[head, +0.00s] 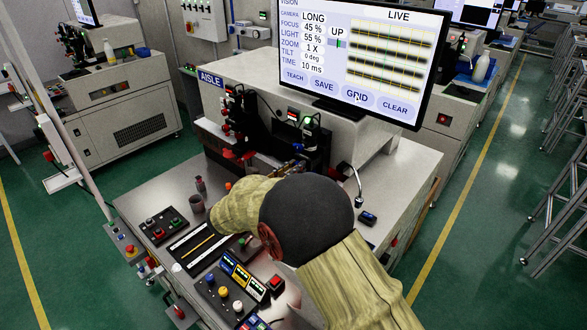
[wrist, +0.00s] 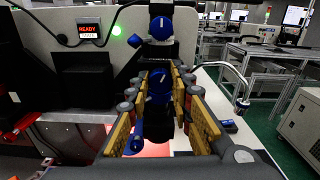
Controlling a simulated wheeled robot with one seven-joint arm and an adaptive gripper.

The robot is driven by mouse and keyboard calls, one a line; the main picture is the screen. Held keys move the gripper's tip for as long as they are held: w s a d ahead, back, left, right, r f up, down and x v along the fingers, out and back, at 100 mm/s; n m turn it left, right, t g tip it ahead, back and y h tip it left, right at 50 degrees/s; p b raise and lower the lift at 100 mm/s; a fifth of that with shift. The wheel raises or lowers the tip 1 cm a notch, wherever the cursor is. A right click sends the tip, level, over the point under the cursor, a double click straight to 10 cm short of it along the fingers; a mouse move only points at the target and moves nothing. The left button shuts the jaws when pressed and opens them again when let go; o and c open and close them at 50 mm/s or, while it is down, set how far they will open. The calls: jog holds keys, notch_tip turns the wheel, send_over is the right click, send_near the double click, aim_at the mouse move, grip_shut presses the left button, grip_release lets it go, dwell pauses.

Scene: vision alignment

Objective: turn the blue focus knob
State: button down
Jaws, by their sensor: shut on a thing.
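In the wrist view my gripper (wrist: 166,78) reaches forward, its two yellow-padded fingers closed on a blue knob (wrist: 158,88) between them. The knob is partly hidden by the fingers. A second blue knob (wrist: 161,27) with a white mark sits above, apart from the fingers. I cannot read a label on either knob. In the head view my arm covers most of the gripper, at the dark camera unit (head: 310,142). The monitor (head: 388,60) reads LONG, focus 45 %, light 55 %, with dark horizontal bars in the live picture.
A red READY display (wrist: 88,30) and a green lamp are left of the knobs. Button panels (head: 163,226) lie in front.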

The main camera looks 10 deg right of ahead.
jog(key=shift+r+n+p, duration=0.15)
jog(key=shift+n+p, duration=0.15)
jog(key=shift+p, duration=0.35)
jog(key=n+p, duration=0.9)
jog(key=p, duration=0.5)
jog(key=c, duration=1.7)
grip_release()
jog(key=shift+o, duration=0.7)
jog(key=shift+f, duration=0.2)
jog(key=shift+a, duration=0.15)
